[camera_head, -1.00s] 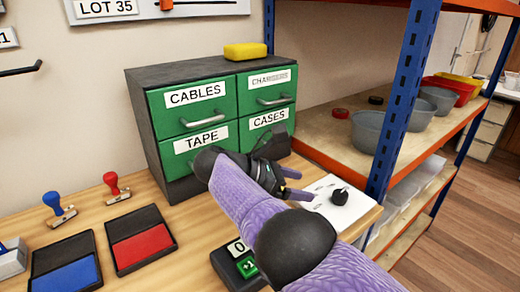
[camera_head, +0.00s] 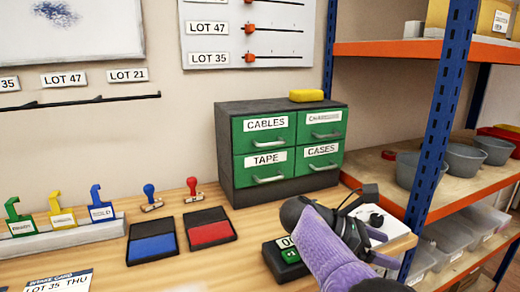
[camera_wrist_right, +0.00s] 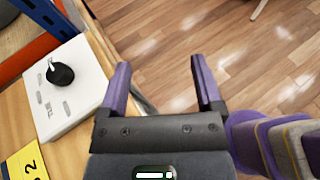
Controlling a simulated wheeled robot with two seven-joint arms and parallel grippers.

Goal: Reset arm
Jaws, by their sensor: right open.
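My right arm comes in from the lower right in the head view, with a purple sleeve. Its gripper (camera_head: 374,206) is near the right end of the wooden table, in front of the green drawer cabinet (camera_head: 285,186). In the right wrist view the two purple fingers of the right gripper (camera_wrist_right: 165,85) stand apart with nothing between them. Beyond them is the wood floor (camera_wrist_right: 175,40). A white panel with a black knob (camera_wrist_right: 61,75) lies to the left of the fingers. My left gripper does not show.
A shelf rack with a blue post (camera_head: 436,130) and grey bins (camera_head: 464,160) stands close on the right. On the table are a blue ink pad (camera_head: 152,246), a red ink pad (camera_head: 209,232), two stamps and a counter box (camera_head: 283,262). A yellow block (camera_head: 306,95) tops the cabinet.

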